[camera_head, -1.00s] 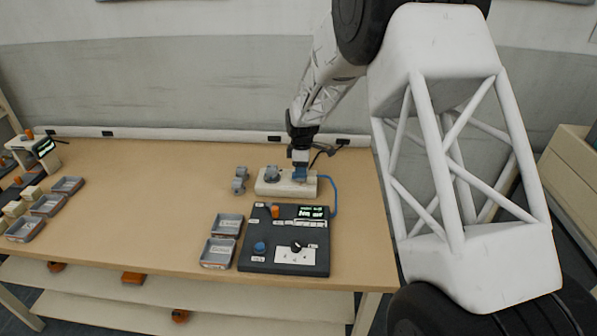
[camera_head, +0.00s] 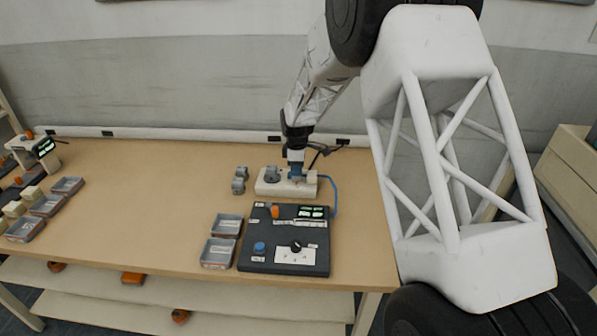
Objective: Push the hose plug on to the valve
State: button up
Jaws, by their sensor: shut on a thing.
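My gripper (camera_head: 296,166) points down over the right end of a white block (camera_head: 287,189) on the table. It is shut on the blue hose plug (camera_head: 297,175), which sits low at the block's top. A blue hose (camera_head: 335,192) loops from there to the right and down to the dark control panel. A grey fitting, which looks like the valve (camera_head: 272,174), stands on the block just left of the plug. The plug appears apart from it, but the small gap and what lies under the plug are hard to make out.
Two grey fittings (camera_head: 239,180) stand left of the block. In front are the dark control panel (camera_head: 285,258) with a lit display and knobs, and two grey trays (camera_head: 219,252). A black cable (camera_head: 325,150) lies behind the gripper. The table's middle left is clear.

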jog(key=shift+a, duration=1.55)
jog(key=o, duration=0.7)
jog(key=shift+r, duration=0.15)
jog(key=shift+r, duration=3.35)
